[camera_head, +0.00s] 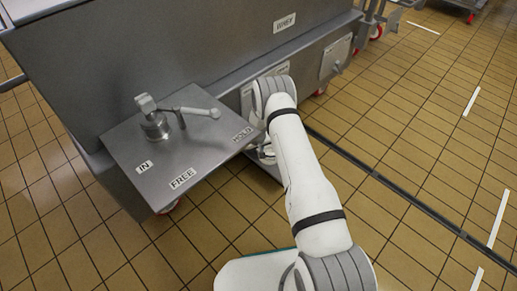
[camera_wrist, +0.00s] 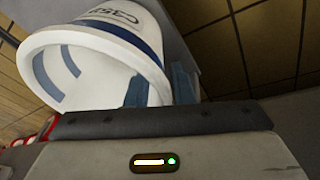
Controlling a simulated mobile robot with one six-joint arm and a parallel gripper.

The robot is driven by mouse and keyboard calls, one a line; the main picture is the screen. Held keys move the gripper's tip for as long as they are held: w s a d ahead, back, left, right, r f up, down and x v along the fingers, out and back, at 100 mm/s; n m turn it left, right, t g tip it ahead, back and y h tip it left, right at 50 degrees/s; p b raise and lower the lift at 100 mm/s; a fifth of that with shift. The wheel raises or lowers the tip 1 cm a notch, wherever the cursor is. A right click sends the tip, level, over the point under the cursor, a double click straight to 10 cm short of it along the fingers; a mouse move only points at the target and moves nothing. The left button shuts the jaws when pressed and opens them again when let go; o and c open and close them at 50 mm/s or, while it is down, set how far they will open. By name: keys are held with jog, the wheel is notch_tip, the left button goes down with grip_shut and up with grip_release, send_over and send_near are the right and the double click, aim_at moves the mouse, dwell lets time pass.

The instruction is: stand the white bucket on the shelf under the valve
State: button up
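The white bucket (camera_wrist: 100,50) with a blue band and dark lettering fills the upper left of the wrist view, tilted in the picture, its mouth towards the camera. My gripper (camera_wrist: 160,88) has one blue-grey finger inside the mouth and one outside, with the bucket's wall between them and no clear gap. In the head view my white arm hides most of the gripper, and the bucket is hidden too. A grey metal lever (camera_head: 178,112) stands on a steel plate at the vat's side. I cannot make out the valve's outlet. A thin grey shelf edge (camera_head: 263,168) shows below the plate.
The steel plate (camera_head: 200,158), labelled IN, FREE and HOLD, juts out close left of my arm. The grey vat (camera_head: 190,50) marked WHEY stands behind. Tiled floor (camera_head: 430,150) is open to the right, crossed by a dark drain line.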

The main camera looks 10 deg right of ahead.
jog(key=shift+o, duration=0.3)
jog(key=shift+r+p, duration=0.4)
jog(key=shift+r, duration=0.15)
jog(key=s+d+r+p, duration=0.1)
jog(key=s+r, duration=0.4)
jog(key=r, duration=0.8)
jog(key=s+d+r+m+p, duration=0.1)
jog(key=s+r, duration=0.4)
jog(key=r, duration=0.7)
jog(key=s+r+p, duration=0.1)
jog(key=s+r, duration=0.4)
jog(key=r, duration=0.8)
jog(key=s+r+g, duration=0.1)
jog(key=s+r, duration=0.4)
jog(key=s, duration=0.7)
jog(key=s+r+y, duration=0.1)
jog(key=s+r, duration=0.5)
jog(key=s, duration=0.7)
jog(key=shift+s+r+m+g, duration=0.2)
jog(key=shift+r+m+g, duration=0.05)
jog(key=shift+m+g, duration=0.15)
jog(key=shift+o, duration=0.4)
